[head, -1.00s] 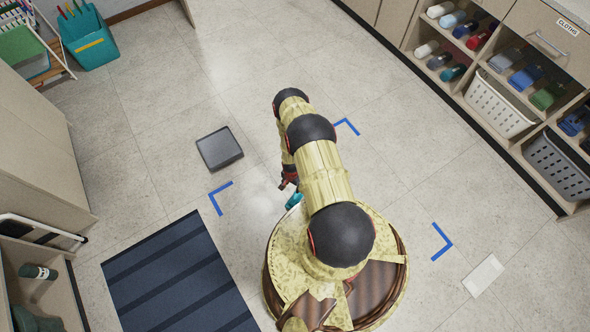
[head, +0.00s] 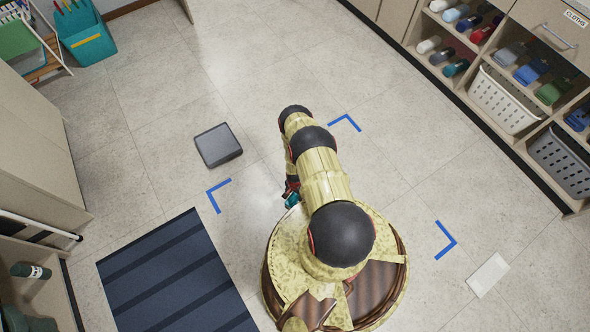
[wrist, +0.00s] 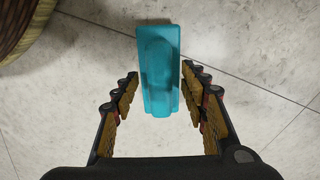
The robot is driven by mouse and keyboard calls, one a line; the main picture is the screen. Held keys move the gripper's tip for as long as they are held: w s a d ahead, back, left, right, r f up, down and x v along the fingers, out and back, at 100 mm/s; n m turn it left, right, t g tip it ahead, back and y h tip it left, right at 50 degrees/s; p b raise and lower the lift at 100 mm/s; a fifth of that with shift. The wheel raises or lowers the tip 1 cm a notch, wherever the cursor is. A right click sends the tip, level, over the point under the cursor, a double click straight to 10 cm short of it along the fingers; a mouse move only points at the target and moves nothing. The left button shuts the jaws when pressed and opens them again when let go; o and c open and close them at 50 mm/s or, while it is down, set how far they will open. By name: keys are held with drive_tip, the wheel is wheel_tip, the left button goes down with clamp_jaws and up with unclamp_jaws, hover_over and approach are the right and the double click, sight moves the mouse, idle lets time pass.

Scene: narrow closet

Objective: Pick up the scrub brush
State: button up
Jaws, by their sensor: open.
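The scrub brush (wrist: 158,72) shows in the wrist view as a teal, oblong block. It lies on the tiled floor, its near end between the fingertips and the rest reaching beyond them. My gripper (wrist: 160,88) is open, with a finger on each side and a gap on both sides of the brush. In the head view the teal brush (head: 291,200) shows only in part beside my base. My arm hides most of it and most of the gripper.
A grey square pad (head: 218,146) lies on the floor to the left. A dark blue striped mat (head: 175,275) lies lower left. A white flat piece (head: 487,275) lies lower right. Floor between is clear.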

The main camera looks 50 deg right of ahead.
drive_tip(key=shift+r, duration=0.1)
drive_tip(key=shift+c, duration=0.3)
clamp_jaws()
